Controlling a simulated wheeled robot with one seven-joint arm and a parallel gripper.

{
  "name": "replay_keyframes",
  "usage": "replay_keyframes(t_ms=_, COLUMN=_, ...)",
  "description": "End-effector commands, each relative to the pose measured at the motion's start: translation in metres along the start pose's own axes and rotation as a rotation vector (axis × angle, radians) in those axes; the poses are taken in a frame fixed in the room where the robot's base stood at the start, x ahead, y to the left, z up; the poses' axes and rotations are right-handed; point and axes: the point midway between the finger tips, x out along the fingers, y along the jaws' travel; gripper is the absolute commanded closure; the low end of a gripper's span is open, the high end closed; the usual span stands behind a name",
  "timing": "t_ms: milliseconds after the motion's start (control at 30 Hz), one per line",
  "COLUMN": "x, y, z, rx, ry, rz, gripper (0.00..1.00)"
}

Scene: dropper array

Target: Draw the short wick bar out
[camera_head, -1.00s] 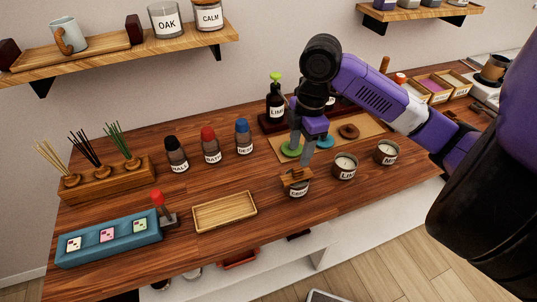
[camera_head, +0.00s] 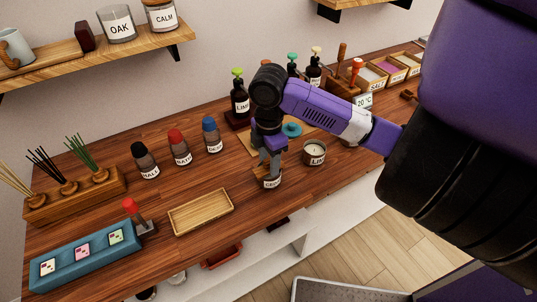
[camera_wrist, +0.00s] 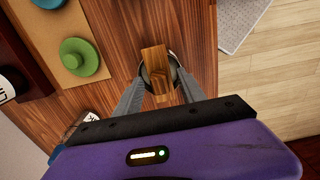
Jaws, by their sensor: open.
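A wooden wick bar (camera_wrist: 155,62) lies across the top of a dark-rimmed candle jar, with wider wooden pieces stacked on or beside it. In the head view the jar (camera_head: 272,183), with a label starting "CE", stands near the counter's front edge, and the wood at its top is mostly hidden by my fingers. My gripper (camera_wrist: 158,82) is open and points down at this jar, one finger on each side of the wood. The head view also shows my gripper (camera_head: 268,165) at the jar's top. I cannot tell whether the fingers touch the bar.
Another candle jar (camera_head: 314,153) stands to the right. A green disc (camera_wrist: 79,59) lies on a tan mat (camera_wrist: 92,80) behind. An empty wooden tray (camera_head: 201,211) is to the left, beside a blue block (camera_head: 86,256) with patterned tiles. Bottles (camera_head: 181,149) stand behind the tray.

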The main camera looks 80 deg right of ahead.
Motion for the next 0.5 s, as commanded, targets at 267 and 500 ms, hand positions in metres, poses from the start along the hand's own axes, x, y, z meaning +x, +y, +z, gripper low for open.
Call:
replay_keyframes(t_ms=267, x=0.0005, y=0.0000, z=-0.0002, rx=-0.001, ry=0.000, rz=0.000, gripper=0.65)
replay_keyframes(t_ms=500, x=0.0003, y=0.0000, z=-0.0002, rx=-0.001, ry=0.000, rz=0.000, gripper=1.00)
